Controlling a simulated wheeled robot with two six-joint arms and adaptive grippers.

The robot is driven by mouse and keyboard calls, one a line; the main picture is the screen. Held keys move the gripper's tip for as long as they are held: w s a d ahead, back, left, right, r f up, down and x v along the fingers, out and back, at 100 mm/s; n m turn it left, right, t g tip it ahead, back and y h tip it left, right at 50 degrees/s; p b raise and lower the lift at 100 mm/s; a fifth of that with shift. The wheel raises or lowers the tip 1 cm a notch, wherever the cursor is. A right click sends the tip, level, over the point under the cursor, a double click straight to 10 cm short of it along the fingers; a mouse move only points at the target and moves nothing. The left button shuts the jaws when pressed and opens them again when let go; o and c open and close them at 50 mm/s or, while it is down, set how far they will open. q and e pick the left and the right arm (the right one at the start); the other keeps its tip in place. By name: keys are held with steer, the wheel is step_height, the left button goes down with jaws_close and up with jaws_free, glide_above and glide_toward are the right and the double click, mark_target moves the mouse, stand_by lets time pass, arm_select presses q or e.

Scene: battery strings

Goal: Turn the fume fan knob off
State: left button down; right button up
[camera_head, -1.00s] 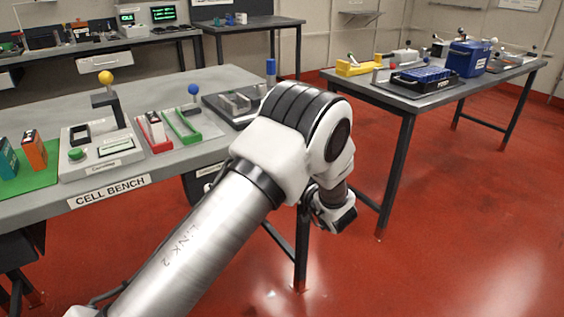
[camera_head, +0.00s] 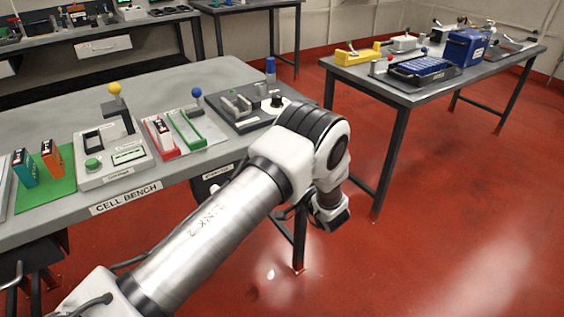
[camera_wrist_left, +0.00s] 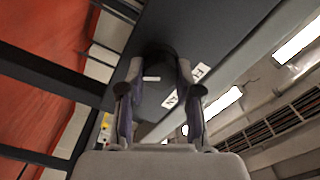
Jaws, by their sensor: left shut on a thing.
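In the left wrist view, a dark round knob (camera_wrist_left: 155,60) with a short white mark stands on a dark grey panel (camera_wrist_left: 215,28). A white label (camera_wrist_left: 187,87) with black letters, partly hidden, is beside it. My left gripper (camera_wrist_left: 158,84) has one finger on each side of the knob and is shut on it. In the head view, my left arm reaches in from the lower left, and its gripper is hidden behind the wrist. A dark part (camera_head: 203,187) hangs under the bench's front edge; the arm partly covers this area. My right gripper is not in view.
The cell bench (camera_head: 70,216) carries a charger-like unit (camera_head: 112,158), red and green trays (camera_head: 186,128) and a dark fixture (camera_head: 245,112). Another table (camera_head: 372,84) with a blue box (camera_head: 467,50) stands at right. The red floor (camera_head: 440,210) between is clear.

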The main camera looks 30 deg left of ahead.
arm_select(q)
steer(key=shift+f+m+p, duration=0.1)
steer(key=shift+m+p, duration=0.85)
steer(key=shift+m, duration=1.85)
steer(key=c, duration=0.8)
jaws_free()
steer(key=shift+d, duration=0.1)
steer(key=v, duration=1.1)
steer(key=shift+s+d, duration=0.1)
steer(key=shift+d, duration=0.3)
